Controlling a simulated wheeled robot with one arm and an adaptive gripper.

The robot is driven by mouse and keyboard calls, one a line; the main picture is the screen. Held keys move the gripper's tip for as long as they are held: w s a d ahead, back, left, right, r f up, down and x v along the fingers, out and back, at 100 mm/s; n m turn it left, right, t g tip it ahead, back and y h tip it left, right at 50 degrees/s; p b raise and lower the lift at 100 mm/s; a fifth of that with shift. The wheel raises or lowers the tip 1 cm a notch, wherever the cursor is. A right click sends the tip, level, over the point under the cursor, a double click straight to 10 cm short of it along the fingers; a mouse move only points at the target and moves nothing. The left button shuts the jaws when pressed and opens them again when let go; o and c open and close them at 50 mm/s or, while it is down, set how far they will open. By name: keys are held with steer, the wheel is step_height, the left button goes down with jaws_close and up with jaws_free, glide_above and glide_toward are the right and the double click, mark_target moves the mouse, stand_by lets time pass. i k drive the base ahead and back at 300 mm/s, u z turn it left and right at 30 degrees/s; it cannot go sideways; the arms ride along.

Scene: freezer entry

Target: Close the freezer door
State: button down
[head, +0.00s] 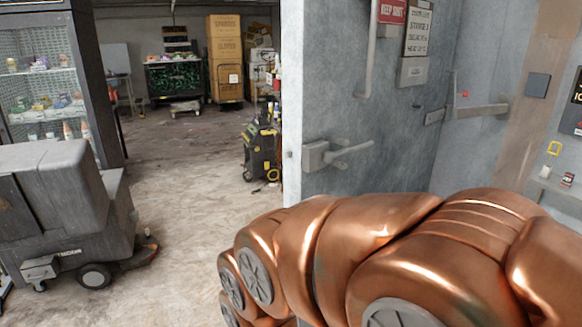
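The freezer door (345,100) is a grey metal slab in the right half of the head view. It stands open, with its pale free edge facing the room on the left. A lever handle (338,154) is mounted near that free edge. A red sign and a framed notice are fixed higher on the door, beside a vertical pull bar (370,45). My copper-coloured arm crosses the lower right in front of the door and hides its lower part. My gripper is not in view.
A grey floor machine (60,215) stands at lower left beside a glass-fronted display cabinet (45,85). A yellow and black machine (262,150) stands just left of the door edge. Stacked boxes (225,55) are at the back. The concrete floor between is clear.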

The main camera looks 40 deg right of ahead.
mark_target(347, 81)
steer(key=z, duration=0.35)
steer(key=i, duration=1)
steer(key=z, duration=0.65)
